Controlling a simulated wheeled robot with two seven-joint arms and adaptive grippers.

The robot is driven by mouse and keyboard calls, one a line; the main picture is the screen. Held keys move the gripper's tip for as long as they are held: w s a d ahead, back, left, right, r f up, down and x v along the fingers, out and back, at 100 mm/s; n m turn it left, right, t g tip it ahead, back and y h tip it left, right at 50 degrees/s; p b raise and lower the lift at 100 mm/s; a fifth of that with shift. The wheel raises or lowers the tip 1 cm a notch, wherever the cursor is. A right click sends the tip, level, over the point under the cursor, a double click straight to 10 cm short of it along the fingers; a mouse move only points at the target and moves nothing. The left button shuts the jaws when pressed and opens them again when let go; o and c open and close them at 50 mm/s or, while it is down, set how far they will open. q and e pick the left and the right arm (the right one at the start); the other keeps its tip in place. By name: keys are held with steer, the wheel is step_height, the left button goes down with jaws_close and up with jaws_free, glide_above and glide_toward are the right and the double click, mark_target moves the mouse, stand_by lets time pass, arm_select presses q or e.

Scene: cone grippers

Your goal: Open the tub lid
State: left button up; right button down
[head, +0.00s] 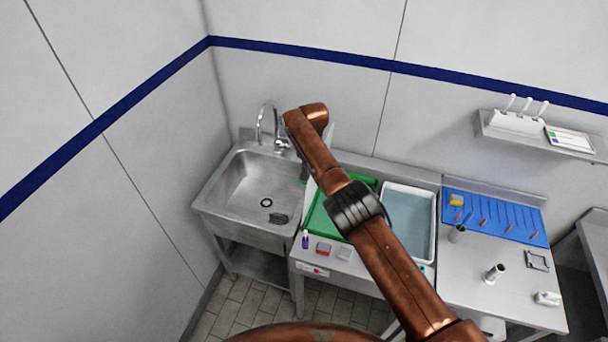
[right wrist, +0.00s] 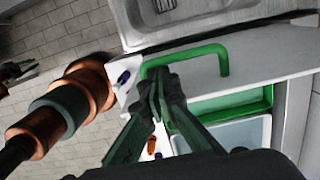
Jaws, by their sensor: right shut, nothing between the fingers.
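The green tub (head: 320,226) stands on the counter between the sink and a white-rimmed basin, partly hidden by my right arm. It also shows in the right wrist view (right wrist: 262,101), with part of its inside visible. A pale panel, seemingly the lid (right wrist: 262,62), runs along its sink side with a green bar handle (right wrist: 223,63) over it. How far it stands open is unclear. My right gripper (right wrist: 160,90) is shut and empty, in front of the handle's left end; contact cannot be told. The arm hides it in the head view. My left gripper is not in view.
The steel sink (head: 262,185) with its tap stands left of the tub. The white-rimmed basin (head: 433,225) is close on the right. Small bottles and boxes sit at the front counter edge. A blue rack (head: 500,215) lies further right.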

step_height(320, 180, up, 12)
steer(key=d, duration=0.1)
steer(key=shift+s, duration=0.2)
stand_by(0.8)
